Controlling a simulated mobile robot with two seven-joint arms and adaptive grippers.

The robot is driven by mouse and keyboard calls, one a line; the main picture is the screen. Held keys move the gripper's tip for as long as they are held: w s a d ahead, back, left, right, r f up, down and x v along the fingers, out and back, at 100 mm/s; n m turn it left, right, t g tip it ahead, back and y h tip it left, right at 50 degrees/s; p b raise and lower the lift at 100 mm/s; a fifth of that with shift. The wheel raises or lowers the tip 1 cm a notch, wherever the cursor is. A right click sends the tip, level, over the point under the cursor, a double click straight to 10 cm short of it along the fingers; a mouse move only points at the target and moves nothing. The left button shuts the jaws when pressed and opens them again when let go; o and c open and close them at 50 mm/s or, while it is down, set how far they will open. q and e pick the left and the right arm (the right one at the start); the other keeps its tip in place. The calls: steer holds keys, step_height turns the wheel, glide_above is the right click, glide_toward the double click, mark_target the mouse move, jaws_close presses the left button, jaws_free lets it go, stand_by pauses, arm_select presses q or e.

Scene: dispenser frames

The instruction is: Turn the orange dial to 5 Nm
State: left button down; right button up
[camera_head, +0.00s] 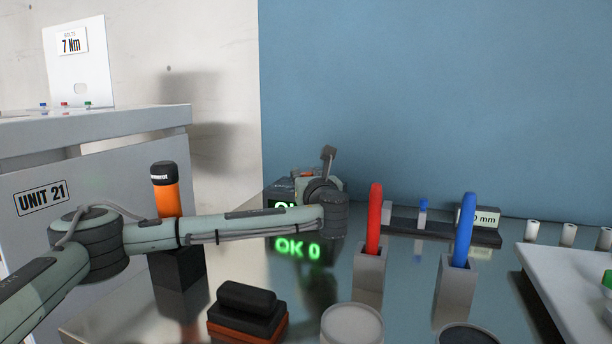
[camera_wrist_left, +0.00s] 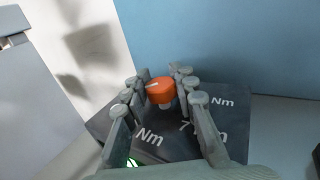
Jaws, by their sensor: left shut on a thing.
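The orange dial (camera_wrist_left: 161,91) sits on top of a dark box (camera_wrist_left: 150,148) with several white "Nm" labels; one reads "7 Nm", the others are partly covered. A pale pointer mark on the dial faces the upper left in the wrist view. My left gripper (camera_wrist_left: 160,82) is shut on the dial, with fingers on both sides of it. In the head view a sliver of the dial (camera_head: 307,173) shows behind my left wrist, and the box (camera_head: 283,190) has a green display, mostly hidden. My right gripper is not in view.
Red (camera_head: 375,215) and blue (camera_head: 464,228) handled tools stand in holders. The glossy tabletop mirrors "OK 0" in green.

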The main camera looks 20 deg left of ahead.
arm_select(q)
steer(key=c, duration=1.2)
jaws_free()
steer(key=v, duration=1.2)
